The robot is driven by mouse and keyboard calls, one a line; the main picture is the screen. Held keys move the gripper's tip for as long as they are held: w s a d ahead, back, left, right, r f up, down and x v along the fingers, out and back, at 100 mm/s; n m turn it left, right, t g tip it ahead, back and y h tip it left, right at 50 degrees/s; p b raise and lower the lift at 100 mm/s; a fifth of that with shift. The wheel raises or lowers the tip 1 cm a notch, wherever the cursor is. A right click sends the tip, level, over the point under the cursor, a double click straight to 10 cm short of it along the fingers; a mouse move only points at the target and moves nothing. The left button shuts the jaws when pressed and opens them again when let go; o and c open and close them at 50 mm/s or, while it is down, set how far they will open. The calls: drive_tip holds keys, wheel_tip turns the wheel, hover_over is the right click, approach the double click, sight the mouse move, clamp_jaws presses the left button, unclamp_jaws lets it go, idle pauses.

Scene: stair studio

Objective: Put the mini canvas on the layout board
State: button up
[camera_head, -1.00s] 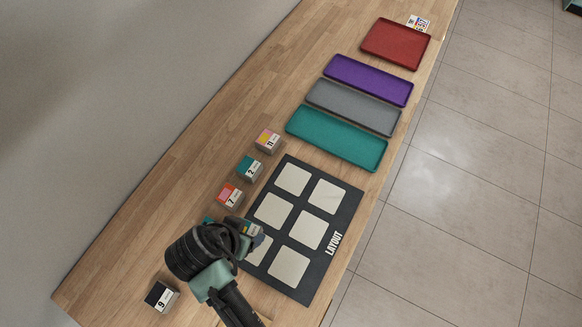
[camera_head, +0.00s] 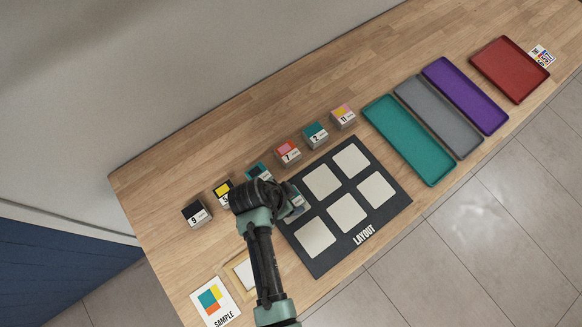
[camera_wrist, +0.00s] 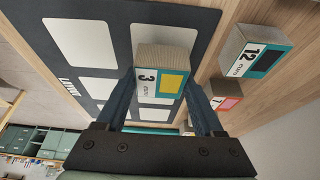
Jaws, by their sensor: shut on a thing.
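My gripper (camera_wrist: 163,100) is shut on a mini canvas (camera_wrist: 160,72), a small block with pale sides and a teal-edged face marked 3 with a yellow patch. In the head view the held canvas (camera_head: 297,203) shows beside my gripper, at the left edge of the layout board. The dark layout board (camera_head: 381,222) has several pale squares and the word LAYOUT. In the wrist view the board (camera_wrist: 112,66) lies behind the canvas, which overlaps some squares. I cannot tell whether the canvas touches the board. My wrist hides part of the board's left side.
Other mini canvases stand in a row: 9 (camera_head: 196,213), a yellow-and-black one (camera_head: 223,193), 7 (camera_head: 288,151), 2 (camera_head: 315,135) and 11 (camera_head: 343,117). Teal (camera_head: 408,140), grey (camera_head: 438,117), purple (camera_head: 465,95) and red (camera_head: 510,70) trays lie right. A SAMPLE card (camera_head: 214,301) lies front left.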

drive_tip(key=shift+f, duration=0.85)
drive_tip(key=shift+f, duration=0.15)
drive_tip(key=o, duration=1.3)
drive_tip(key=shift+o, duration=0.2)
